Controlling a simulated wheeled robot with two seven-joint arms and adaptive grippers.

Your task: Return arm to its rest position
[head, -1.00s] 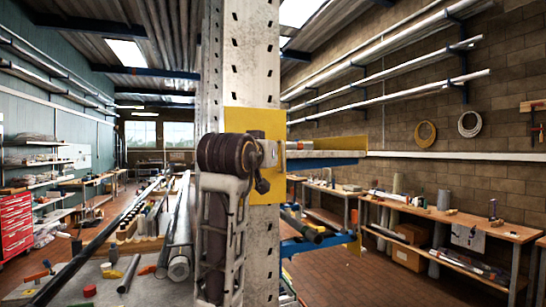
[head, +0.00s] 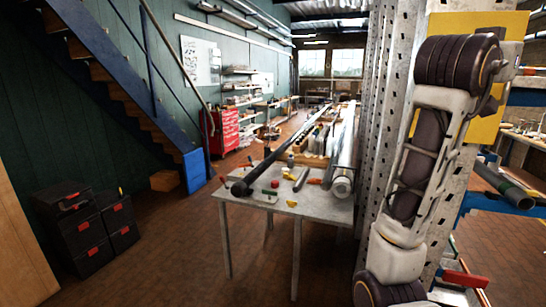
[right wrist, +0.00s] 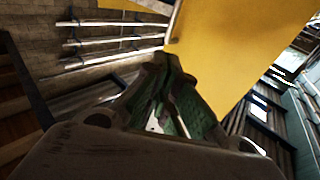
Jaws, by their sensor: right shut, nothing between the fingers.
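My right arm stands upright at the right of the head view, bent at a dark joint near the top, in front of the grey perforated mast (head: 385,130). Its gripper does not show in the head view. A yellow plate (head: 513,30) is behind the arm at the upper right; it also fills the upper middle of the right wrist view (right wrist: 235,45). In the right wrist view my right gripper (right wrist: 160,62) is shut and empty, with its fingertips towards the yellow plate; I cannot tell the gap. My left gripper is not in view.
A grey table (head: 300,202) with pipes and small parts stands left of the mast. Black boxes (head: 85,230) and a blue staircase (head: 125,75) are at the left. A red cabinet (head: 222,132) is farther back. The brick floor between staircase and table is clear.

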